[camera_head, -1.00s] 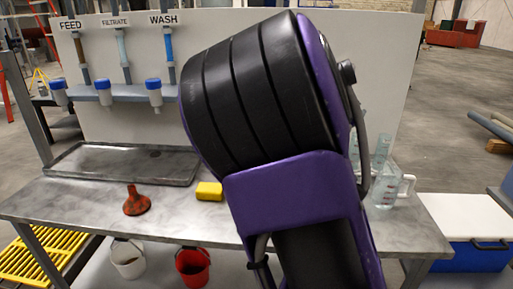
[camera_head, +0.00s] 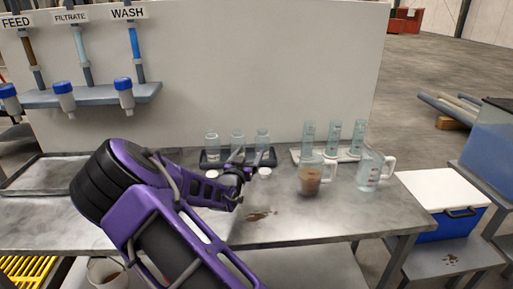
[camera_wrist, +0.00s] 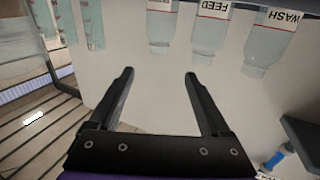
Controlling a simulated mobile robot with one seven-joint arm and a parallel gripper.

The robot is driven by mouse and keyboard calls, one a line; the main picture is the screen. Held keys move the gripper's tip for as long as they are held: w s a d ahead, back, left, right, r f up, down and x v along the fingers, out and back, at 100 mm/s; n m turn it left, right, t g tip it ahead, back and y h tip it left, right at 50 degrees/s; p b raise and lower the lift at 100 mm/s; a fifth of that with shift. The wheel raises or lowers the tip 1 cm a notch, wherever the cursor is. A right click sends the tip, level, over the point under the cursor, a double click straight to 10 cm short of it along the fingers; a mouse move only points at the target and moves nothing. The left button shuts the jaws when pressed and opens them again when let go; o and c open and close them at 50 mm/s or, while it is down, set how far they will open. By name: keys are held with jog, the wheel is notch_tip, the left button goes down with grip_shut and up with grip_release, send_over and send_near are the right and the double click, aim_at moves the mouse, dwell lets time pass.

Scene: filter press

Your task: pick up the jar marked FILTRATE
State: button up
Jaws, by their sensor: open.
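Three clear jars stand in a dark rack on the bench in the head view: a left jar (camera_head: 212,142), a middle jar (camera_head: 237,141) and a right jar (camera_head: 262,139). The wrist view is inverted. There, one jar is labelled FEED (camera_wrist: 208,38) and another WASH (camera_wrist: 265,48). The third jar (camera_wrist: 159,30) has its label cut off at the top edge, so I cannot read FILTRATE on it. My gripper (camera_wrist: 159,74) is open and empty, its fingers apart from the jars. The third jar appears beyond the gap between them.
Measuring cylinders (camera_head: 333,137) stand in a pale rack to the right. A beaker of brown liquid (camera_head: 310,180) and a clear jug (camera_head: 370,172) stand in front of them. White lids (camera_head: 265,174) lie before the jar rack (camera_head: 268,158). A brown spill (camera_head: 262,215) marks the bench.

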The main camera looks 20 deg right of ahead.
aim_at(261, 133)
jog(key=x, duration=1.6)
jog(key=shift+s+d+r, duration=0.1)
jog(key=shift+r, duration=0.05)
grip_shut()
